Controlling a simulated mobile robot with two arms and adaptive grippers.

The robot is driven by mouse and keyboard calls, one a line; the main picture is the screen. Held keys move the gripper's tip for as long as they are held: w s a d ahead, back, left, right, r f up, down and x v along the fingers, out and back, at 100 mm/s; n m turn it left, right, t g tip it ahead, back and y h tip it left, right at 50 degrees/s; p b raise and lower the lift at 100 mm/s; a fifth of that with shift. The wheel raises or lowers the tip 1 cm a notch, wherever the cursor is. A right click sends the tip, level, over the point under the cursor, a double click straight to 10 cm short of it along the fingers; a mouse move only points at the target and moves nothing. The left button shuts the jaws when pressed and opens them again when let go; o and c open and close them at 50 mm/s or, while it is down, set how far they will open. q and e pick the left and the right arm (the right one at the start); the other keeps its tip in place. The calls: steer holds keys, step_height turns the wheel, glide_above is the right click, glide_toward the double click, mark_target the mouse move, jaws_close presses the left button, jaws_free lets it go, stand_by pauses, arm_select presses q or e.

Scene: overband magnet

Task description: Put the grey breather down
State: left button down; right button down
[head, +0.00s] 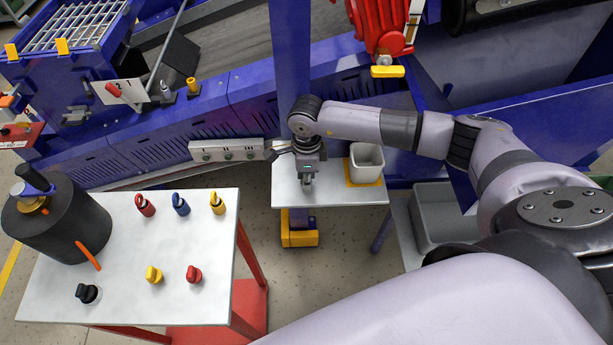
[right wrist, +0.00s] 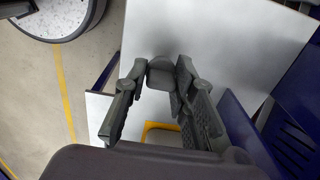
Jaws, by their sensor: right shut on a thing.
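My right gripper (head: 307,182) points down over the small white shelf (head: 335,197) in the middle of the head view. In the right wrist view the right gripper (right wrist: 163,78) is shut on a dark grey piece, the grey breather (right wrist: 161,75), held between its fingertips. The white shelf top (right wrist: 205,50) lies beneath it. The gripper mostly hides the breather in the head view. I cannot tell whether the breather touches the shelf. My left gripper is not in view.
A white bin (head: 366,160) stands on a yellow patch on the shelf, right of the gripper. A blue post (head: 291,50) rises behind. A grey crate (head: 437,225) sits lower right. The table (head: 120,285) at left holds several coloured knobs and a dark cylinder (head: 60,225). The shelf's front is bare.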

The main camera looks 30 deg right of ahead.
steer(key=shift+f, duration=0.4)
steer(key=shift+f, duration=0.1)
steer(key=c, duration=1.3)
jaws_free()
steer(key=shift+c, duration=0.2)
